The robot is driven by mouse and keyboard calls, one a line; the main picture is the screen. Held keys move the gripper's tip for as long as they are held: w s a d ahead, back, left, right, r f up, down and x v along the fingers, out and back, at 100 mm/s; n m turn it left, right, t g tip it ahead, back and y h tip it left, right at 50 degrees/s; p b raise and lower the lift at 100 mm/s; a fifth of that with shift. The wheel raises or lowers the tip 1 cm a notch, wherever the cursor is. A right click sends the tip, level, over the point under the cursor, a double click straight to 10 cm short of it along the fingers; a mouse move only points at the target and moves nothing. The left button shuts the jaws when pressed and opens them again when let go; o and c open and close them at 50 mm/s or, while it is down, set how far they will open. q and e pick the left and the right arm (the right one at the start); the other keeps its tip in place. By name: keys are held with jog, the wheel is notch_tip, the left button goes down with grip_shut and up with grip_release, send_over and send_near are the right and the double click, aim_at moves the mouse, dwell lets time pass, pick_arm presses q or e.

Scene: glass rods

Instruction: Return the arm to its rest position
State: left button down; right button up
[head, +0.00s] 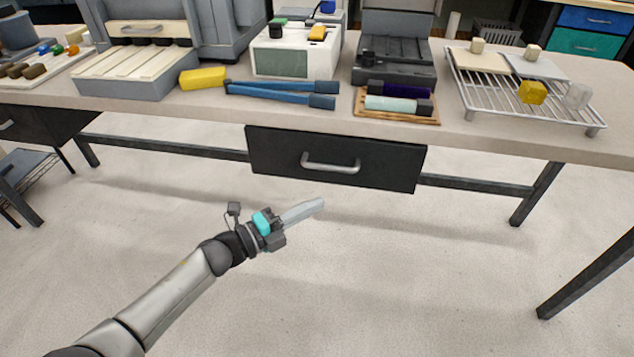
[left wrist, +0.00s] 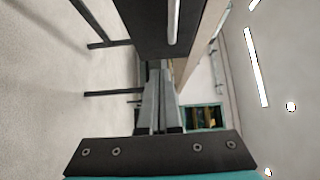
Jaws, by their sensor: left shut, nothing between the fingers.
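My left gripper (head: 305,211) is in front of the workbench, below the tabletop level in the head view and over the bare floor. Its long grey fingers are together with nothing between them. The fingers also show in the left wrist view (left wrist: 158,105), pointing toward the bench's underside. The black drawer (head: 335,160) with a metal handle is just beyond the gripper in the head view, and the gripper appears apart from it. My right gripper is not in either view.
The bench top (head: 215,105) holds blue tongs (head: 280,90), a yellow block (head: 203,78), a wooden tray (head: 398,117) with two capped rods, and a wire rack (head: 480,95) at the right. Bench legs (head: 538,195) stand at the sides. The floor (head: 400,270) in front is clear.

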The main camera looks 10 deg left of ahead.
pick_arm(q)
jog(key=s+a+f+n+y+p, duration=0.1)
jog(key=s+a+f+n+y, duration=0.25)
jog(key=f+n, duration=0.2)
jog(key=s+a+f+n+g+y+p, duration=0.1)
jog(key=s+a+f+n+y+p, duration=0.15)
jog(key=a+f+n, duration=0.35)
jog(key=s+a+f+n+y+p, duration=0.1)
jog(key=s+a+f+n+y, duration=0.2)
jog(key=f, duration=0.5)
jog(key=s+f+n+g+y+p, duration=0.1)
jog(key=s+f+n+g, duration=0.2)
jog(key=s, duration=0.7)
jog(key=s+a+f+n+g+y+p, duration=0.1)
jog(key=s+f+n+g+y, duration=0.1)
jog(key=s, duration=0.7)
jog(key=s+a+f+n+g+y+p, duration=0.1)
jog(key=s+f+n+g, duration=0.2)
jog(key=s, duration=0.7)
notch_tip(320, 180, down, 5)
jog(key=n, duration=0.2)
jog(key=shift+s+a+r+n+g+y, duration=0.2)
jog(key=shift+s+n+g+y, duration=0.15)
jog(key=shift+g+y, duration=0.05)
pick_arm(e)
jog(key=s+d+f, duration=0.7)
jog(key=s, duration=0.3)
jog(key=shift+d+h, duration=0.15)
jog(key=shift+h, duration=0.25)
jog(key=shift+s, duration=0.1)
